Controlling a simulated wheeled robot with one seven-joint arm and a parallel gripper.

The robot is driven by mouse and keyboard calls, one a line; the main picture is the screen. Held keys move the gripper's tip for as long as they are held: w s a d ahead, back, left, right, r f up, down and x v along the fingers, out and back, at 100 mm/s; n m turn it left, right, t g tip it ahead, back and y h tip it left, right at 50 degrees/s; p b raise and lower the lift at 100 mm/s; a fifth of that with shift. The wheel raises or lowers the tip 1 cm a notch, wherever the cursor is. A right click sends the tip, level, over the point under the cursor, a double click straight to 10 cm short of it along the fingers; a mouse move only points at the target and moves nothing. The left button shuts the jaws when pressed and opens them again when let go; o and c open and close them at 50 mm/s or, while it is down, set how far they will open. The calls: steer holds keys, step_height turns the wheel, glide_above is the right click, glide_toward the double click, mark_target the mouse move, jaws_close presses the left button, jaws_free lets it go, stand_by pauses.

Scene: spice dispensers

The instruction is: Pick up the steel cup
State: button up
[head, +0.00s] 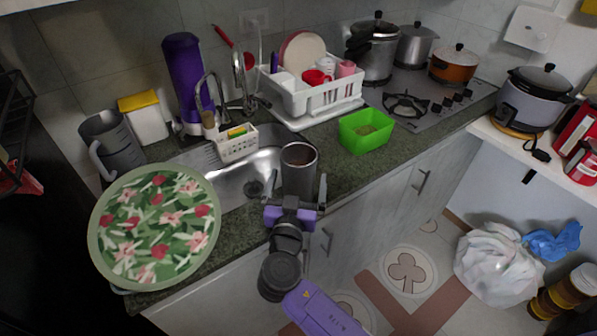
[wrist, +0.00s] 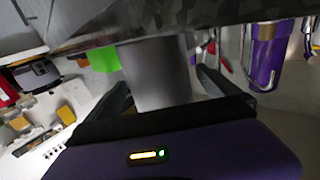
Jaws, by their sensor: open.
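The steel cup (head: 299,172) is a tall, open-topped grey cylinder, upright at the counter's front edge beside the sink. Its inside looks brownish. My gripper (head: 296,192) is at the cup from the front, with its fingers open on either side of it. In the wrist view, which looks upside down, the cup (wrist: 157,75) fills the space between the two dark fingers of my gripper (wrist: 163,84). A gap shows on the right side; contact on the left is unclear. The cup's base is partly hidden by my gripper in the head view.
The sink (head: 233,180) lies left of the cup, with a floral round tray (head: 155,226) farther left. A green container (head: 366,131) and a white dish rack (head: 315,98) stand to the right and behind. Cabinet fronts (head: 385,200) drop below the counter edge.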

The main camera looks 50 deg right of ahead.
steer(key=shift+w+d, duration=0.3)
steer(key=shift+d, duration=0.1)
steer(key=c, duration=2.1)
steer(key=shift+r, duration=0.15)
